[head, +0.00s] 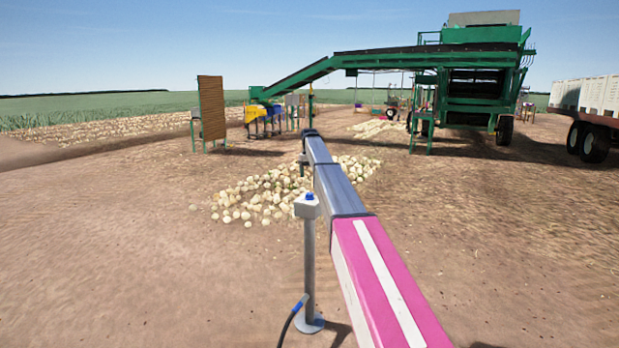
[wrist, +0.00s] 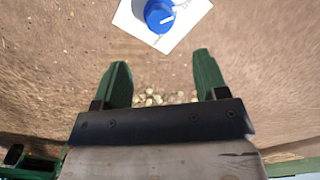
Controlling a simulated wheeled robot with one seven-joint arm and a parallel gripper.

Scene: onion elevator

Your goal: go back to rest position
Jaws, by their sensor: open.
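My gripper (wrist: 161,64) shows in the wrist view with two green fingers spread apart and nothing between them. In the head view my arm hides most or all of it. A blue knob (wrist: 160,15) with a white line on it sits on a white plate (wrist: 187,24), above the fingertips in the wrist view and apart from them. In the head view a small blue knob (head: 309,196) tops a grey post (head: 310,262) standing on the dirt, just left of my arm.
A pile of onions (head: 262,195) lies on the ground behind the post. A green conveyor machine (head: 483,85) stands at the back right, with a trailer of white bins (head: 595,97) at the far right. A brown panel (head: 211,108) stands at the left. Bare dirt surrounds the post.

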